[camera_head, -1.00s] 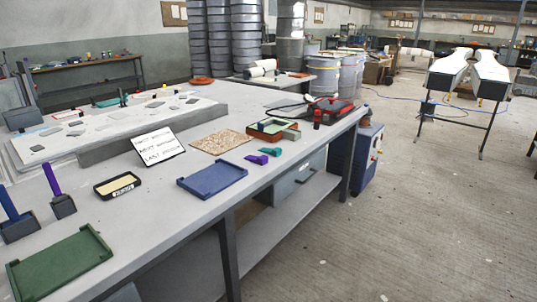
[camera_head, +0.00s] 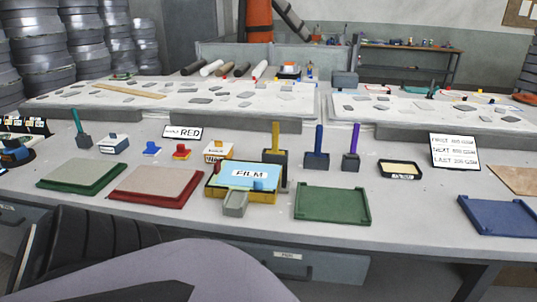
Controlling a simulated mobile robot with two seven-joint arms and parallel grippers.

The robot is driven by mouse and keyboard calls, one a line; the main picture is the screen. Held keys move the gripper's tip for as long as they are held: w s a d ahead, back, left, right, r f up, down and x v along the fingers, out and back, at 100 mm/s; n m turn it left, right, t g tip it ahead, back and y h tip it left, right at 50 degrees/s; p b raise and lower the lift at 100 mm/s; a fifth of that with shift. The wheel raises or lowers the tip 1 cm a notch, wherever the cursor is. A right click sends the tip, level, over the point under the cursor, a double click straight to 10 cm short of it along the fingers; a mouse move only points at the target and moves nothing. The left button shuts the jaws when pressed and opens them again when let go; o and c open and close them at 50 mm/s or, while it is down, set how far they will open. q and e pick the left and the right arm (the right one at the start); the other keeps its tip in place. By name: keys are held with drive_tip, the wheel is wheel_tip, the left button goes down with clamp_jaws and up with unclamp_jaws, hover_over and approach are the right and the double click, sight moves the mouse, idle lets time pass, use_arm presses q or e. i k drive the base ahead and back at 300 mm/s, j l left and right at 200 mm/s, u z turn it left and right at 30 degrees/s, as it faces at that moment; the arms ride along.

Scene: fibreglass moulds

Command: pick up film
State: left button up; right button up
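The film is a light-blue sheet (camera_head: 234,171) with a white label reading FILM, in a yellow tray (camera_head: 262,196) near the middle of the bench. A small blue piece (camera_head: 260,185) and a small dark red piece (camera_head: 217,167) sit at the film's edges. A small grey-green dish (camera_head: 235,204) stands at the tray's front edge and hides part of it. Neither of my grippers shows in the head view.
Green (camera_head: 119,183) and red (camera_head: 203,185) trays lie left of the film. An empty green tray (camera_head: 332,203) lies right, a blue tray (camera_head: 500,217) farther right. Several upright-handled tools stand behind, including a purple-handled one (camera_head: 351,150). A dark ribbed shape and a grey curved one cover the lower left.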

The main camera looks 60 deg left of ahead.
sight(258, 177)
drive_tip(key=u, duration=2)
